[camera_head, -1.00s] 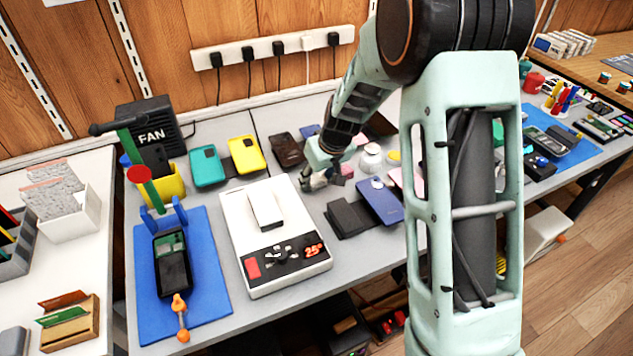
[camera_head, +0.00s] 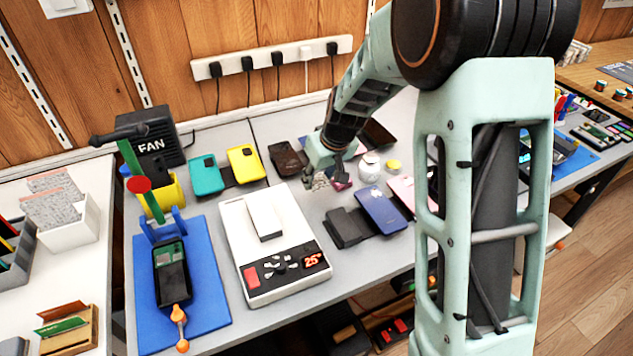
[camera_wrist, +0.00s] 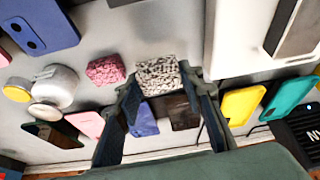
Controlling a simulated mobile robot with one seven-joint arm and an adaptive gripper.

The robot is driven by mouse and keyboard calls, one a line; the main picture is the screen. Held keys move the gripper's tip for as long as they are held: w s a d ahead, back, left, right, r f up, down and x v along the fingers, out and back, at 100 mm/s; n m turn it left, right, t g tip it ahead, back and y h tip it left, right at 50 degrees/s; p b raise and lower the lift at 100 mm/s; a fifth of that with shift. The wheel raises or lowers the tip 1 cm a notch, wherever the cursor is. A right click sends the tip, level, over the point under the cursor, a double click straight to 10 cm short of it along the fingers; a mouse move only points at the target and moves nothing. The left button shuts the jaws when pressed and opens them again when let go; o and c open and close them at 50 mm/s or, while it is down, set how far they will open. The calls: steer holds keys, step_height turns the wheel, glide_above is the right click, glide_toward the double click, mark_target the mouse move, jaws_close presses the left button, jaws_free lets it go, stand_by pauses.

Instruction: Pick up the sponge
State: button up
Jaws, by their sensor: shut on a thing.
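My gripper (camera_wrist: 160,95) is shut on a grey, speckled, sponge-like block (camera_wrist: 158,73), which sits between its fingertips in the wrist view. In the head view my gripper (camera_head: 321,177) is over the back middle of the table, with the grey block (camera_head: 320,183) small and partly hidden at its tips. Whether the block touches the table is hard to tell. A dark pink, rough-textured block (camera_wrist: 105,69) lies beside it, apart from the fingers; it also shows in the head view (camera_head: 342,185).
A white jar (camera_head: 369,168) stands right of my gripper, with a blue phone (camera_head: 381,207) in front. A white heating plate (camera_head: 239,220) lies to the left. A black fan (camera_head: 152,140) is at the back left.

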mark_target(320, 183)
steer(key=s+r, duration=0.1)
steer(key=r, duration=0.1)
steer(key=s+d+r, duration=0.1)
steer(key=s+r, duration=0.1)
steer(key=shift+d+r, duration=0.1)
steer(key=shift+d, duration=0.05)
steer(key=s+d+r, duration=0.3)
steer(key=s+r, duration=0.1)
steer(key=s, duration=0.4)
steer(key=shift+s+d+r, duration=0.15)
steer(key=shift+s+d, duration=0.15)
steer(key=shift+s, duration=0.1)
steer(key=shift+o, duration=0.5)
